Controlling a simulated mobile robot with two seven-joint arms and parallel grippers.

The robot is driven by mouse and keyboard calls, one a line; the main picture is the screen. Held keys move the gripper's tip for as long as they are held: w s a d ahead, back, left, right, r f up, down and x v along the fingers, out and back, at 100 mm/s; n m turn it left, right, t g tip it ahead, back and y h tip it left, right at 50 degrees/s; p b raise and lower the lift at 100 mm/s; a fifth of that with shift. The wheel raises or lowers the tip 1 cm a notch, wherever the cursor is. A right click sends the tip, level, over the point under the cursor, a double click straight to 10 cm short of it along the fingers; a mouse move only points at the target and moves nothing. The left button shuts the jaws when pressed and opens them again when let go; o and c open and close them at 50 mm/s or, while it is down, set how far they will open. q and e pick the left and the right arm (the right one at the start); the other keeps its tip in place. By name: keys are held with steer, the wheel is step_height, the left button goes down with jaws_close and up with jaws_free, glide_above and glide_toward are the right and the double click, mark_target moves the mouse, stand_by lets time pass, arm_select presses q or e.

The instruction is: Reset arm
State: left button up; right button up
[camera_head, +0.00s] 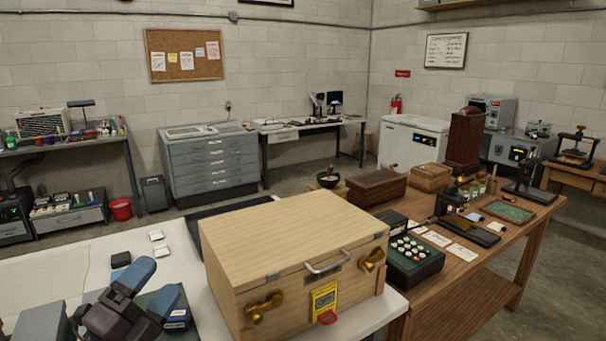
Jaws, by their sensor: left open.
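My left gripper (148,287) shows at the lower left of the head view, low over the white table (60,262). Its two blue-grey fingers are apart, and I see nothing held between them. It is to the left of a large light-wood box (290,250) with a shut lid, a metal handle and brass latches. A yellow label and a red tag are on the box's front. A small dark blue box (178,318) with a label is right beside the gripper, partly hidden by it. My right gripper is not in view.
A small black block (121,259) and white pieces lie on the white table behind the gripper. A wooden table (470,262) at the right bears a green-black keyed device (412,255), cards and wooden boxes. Grey drawers (212,160) stand at the back. The white table's left part is mostly clear.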

arm_select(q)
steer(key=s+a+f+n+g+y, duration=0.3)
steer(key=a+f+n+y, duration=0.1)
steer(key=f+n+y, duration=0.3)
steer(key=s+a+f+n+g+y, duration=0.25)
steer(key=a+f+n+y, duration=0.2)
steer(key=f+n, duration=0.35)
steer(key=s+d+f+n+g+h, duration=0.1)
steer(key=s+d+f+n+g, duration=0.1)
steer(key=s+f+n+g, duration=0.5)
steer(key=s+d+f+n+g, duration=0.15)
steer(key=s+f+g, duration=0.25)
steer(key=s, duration=0.7)
steer(key=w+f+m+t+b, duration=0.1)
steer(key=w+f+t+b, duration=0.2)
steer(key=f, duration=0.7)
steer(key=w+f+t+h+b, duration=0.1)
steer(key=w+f+t+b, duration=0.3)
steer(key=f+b, duration=0.3)
step_height(320, 180, down, 4)
steer(key=shift+d+r+m, duration=0.2)
steer(key=shift+r+m, duration=0.05)
steer(key=shift+m, duration=0.1)
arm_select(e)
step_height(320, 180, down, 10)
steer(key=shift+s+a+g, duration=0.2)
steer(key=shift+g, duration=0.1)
